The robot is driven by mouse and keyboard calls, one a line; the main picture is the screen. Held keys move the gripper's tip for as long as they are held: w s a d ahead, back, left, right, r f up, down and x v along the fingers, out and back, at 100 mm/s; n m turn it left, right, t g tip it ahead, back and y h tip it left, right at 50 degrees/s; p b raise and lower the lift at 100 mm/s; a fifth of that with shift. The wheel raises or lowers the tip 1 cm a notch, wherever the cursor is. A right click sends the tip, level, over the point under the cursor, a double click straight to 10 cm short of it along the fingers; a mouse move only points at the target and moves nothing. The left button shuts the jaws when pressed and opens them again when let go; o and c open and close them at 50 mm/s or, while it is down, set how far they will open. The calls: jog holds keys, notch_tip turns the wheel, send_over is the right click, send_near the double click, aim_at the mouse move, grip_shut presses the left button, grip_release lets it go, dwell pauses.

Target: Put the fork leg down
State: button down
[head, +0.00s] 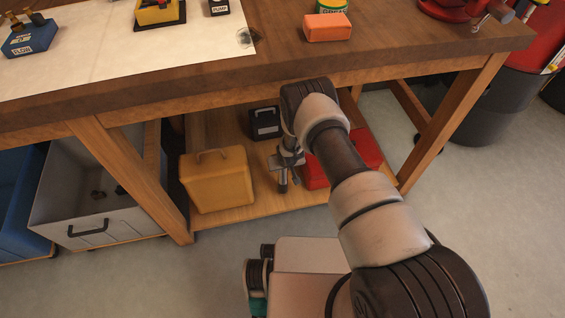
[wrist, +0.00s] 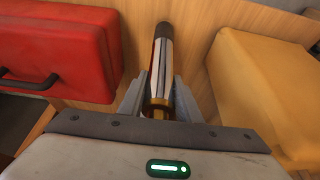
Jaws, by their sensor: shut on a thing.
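My gripper (wrist: 158,92) is shut on the fork leg (wrist: 161,62), a slim tube with a chrome middle, a gold collar and a dark end. It points away from my gripper, between the red case and the yellow case. In the head view, my gripper (head: 287,163) is under the workbench, over the lower shelf (head: 262,205). Part of the fork leg (head: 283,181) shows below it there. My arm hides some of the leg, and I cannot tell whether it touches the shelf.
On the lower shelf, a yellow case (head: 217,181) stands left, a red case (head: 365,150) right, partly behind my arm, and a black case (head: 265,123) behind. The workbench top (head: 400,50) overhangs the shelf. A bare strip of shelf lies between the yellow and red cases.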

jog(key=shift+w+r, duration=0.1)
jog(key=shift+w, duration=0.1)
jog(key=c, duration=1.3)
grip_release()
jog(key=shift+s, duration=0.15)
